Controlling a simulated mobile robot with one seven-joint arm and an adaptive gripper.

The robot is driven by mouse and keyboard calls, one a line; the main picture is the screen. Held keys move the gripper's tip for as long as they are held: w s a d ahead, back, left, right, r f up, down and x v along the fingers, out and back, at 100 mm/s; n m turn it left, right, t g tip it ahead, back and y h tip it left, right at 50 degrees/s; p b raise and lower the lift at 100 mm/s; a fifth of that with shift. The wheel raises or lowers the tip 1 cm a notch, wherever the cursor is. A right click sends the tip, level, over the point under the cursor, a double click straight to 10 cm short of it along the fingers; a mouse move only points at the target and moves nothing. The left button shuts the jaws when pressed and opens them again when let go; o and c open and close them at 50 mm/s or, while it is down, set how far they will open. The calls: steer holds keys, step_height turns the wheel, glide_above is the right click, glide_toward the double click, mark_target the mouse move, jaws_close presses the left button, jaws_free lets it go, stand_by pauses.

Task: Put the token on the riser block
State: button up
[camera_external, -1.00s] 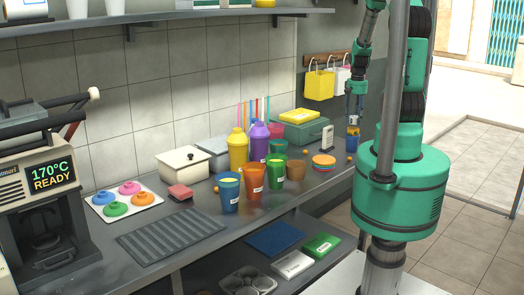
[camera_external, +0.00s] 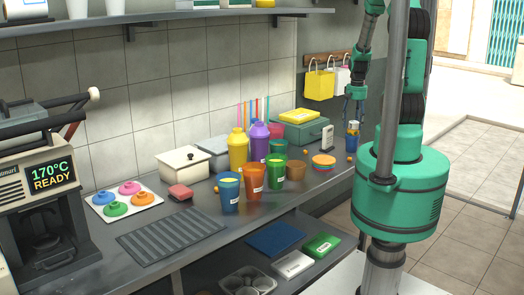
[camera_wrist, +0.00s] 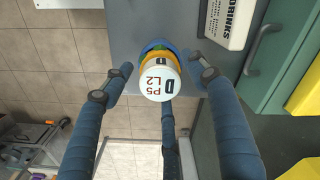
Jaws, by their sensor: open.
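A small upright stack (camera_external: 352,136) of blue and yellow parts stands near the counter's right end. In the wrist view its top is a white round face (camera_wrist: 159,83) marked "D P5 L2", with yellow and blue parts beneath. I cannot tell for certain which layer is the token and which is the riser block. My gripper (camera_external: 355,97) is open and empty above the stack, apart from it. In the wrist view its blue fingers (camera_wrist: 160,75) are spread around the stack's outline.
A white "DRINKS" sign (camera_wrist: 230,22) and a green box (camera_external: 302,131) stand close to the stack. The counter edge and tiled floor are close by on the right.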

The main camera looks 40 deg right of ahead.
mark_target(354, 122)
steer(key=shift+r, duration=0.1)
step_height(354, 122, up, 12)
steer(key=p, duration=0.2)
stand_by(0.5)
stand_by(0.6)
steer(key=shift+r, duration=0.1)
